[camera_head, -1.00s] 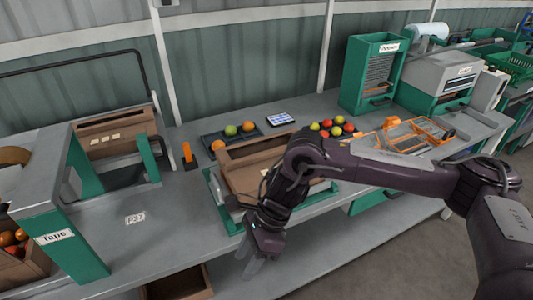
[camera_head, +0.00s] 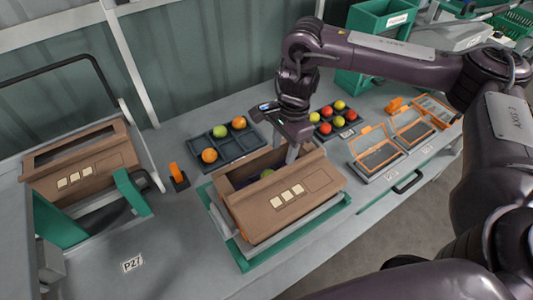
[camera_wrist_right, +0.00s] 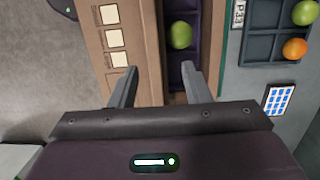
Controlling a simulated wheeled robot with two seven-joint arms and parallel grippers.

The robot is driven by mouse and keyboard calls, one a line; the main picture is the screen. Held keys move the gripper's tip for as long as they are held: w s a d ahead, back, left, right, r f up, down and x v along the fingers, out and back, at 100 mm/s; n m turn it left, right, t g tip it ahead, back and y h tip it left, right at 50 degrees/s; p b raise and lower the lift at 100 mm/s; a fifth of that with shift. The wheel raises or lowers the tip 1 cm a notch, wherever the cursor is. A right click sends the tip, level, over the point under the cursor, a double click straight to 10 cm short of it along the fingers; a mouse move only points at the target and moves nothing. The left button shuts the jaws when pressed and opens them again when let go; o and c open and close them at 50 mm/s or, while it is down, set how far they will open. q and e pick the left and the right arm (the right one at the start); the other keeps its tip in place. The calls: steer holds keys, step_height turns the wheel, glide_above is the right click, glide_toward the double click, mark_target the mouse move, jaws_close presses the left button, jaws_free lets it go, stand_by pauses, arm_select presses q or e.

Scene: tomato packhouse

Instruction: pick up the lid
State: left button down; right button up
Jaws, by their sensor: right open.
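My right gripper (camera_head: 292,152) points down over the carton's opening. In the right wrist view its fingers (camera_wrist_right: 158,88) are apart, with the panel's inner brown edge between them. Whether they touch it I cannot tell. My left gripper is out of view.
The carton stands in a green-edged frame (camera_head: 242,262). Behind it are a grey tray (camera_head: 236,148) with tomatoes and a second tray with red and yellow-green ones. Orange-framed holders (camera_head: 372,155) stand right. A similar labelled brown carton (camera_head: 110,165) is at left.

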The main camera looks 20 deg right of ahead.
mark_target(280, 172)
steer(key=shift+w+f, duration=0.15)
steer(key=shift+w, duration=0.1)
steer(key=shift+s+f, duration=0.2)
steer(key=shift+f, duration=0.15)
steer(key=shift+s+a+f+b, duration=0.1)
steer(key=shift+s+f+b, duration=0.25)
steer(key=shift+s, duration=0.3)
steer(key=shift+f, duration=0.15)
steer(key=f, duration=0.2)
steer(key=a+f, duration=0.1)
steer(key=f, duration=0.1)
steer(key=shift+s+a+f, duration=0.1)
steer(key=shift+s+f, duration=0.05)
steer(key=shift+f, duration=0.3)
jaws_close()
